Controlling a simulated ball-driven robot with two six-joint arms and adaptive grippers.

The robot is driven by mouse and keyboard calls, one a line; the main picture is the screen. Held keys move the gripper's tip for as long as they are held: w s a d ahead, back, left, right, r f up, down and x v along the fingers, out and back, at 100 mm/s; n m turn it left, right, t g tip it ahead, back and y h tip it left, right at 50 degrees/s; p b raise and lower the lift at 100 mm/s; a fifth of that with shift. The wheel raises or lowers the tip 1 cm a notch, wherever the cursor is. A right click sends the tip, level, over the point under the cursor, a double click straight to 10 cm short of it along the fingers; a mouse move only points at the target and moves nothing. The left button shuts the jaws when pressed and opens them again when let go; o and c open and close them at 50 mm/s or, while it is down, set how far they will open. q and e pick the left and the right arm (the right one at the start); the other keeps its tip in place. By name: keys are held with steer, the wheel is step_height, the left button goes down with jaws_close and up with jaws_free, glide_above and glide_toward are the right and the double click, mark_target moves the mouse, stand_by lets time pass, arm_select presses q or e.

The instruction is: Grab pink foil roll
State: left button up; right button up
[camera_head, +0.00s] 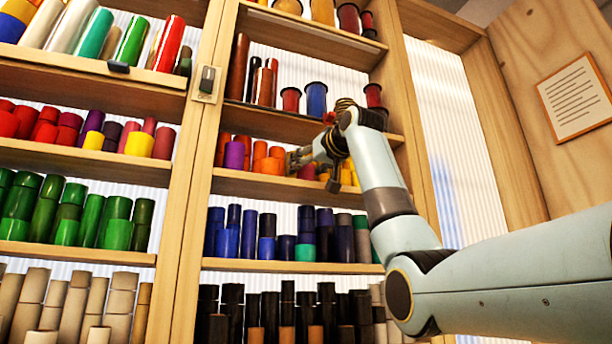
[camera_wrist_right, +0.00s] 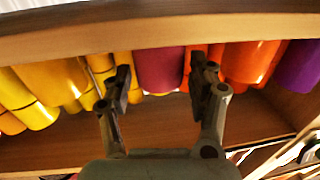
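The pink foil roll (camera_wrist_right: 160,68) is a dull magenta-pink cylinder standing among orange and yellow rolls on a shelf. In the head view a pinkish roll (camera_head: 307,172) shows partly behind my right gripper (camera_head: 294,160). In the wrist view my right gripper (camera_wrist_right: 161,84) is open, with one finger on each side of the pink roll in the picture. I cannot tell whether the fingers touch it. Its far side is hidden. My left gripper is not in view.
Orange rolls (camera_wrist_right: 250,62) and a purple roll (camera_wrist_right: 299,66) stand to one side, yellow rolls (camera_wrist_right: 50,82) to the other. A wooden shelf edge (camera_wrist_right: 200,28) runs close by the rolls. Other shelves hold blue rolls (camera_head: 227,242) and green rolls (camera_head: 90,220).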

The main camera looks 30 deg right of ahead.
steer(key=c, duration=1)
steer(key=shift+o, duration=0.2)
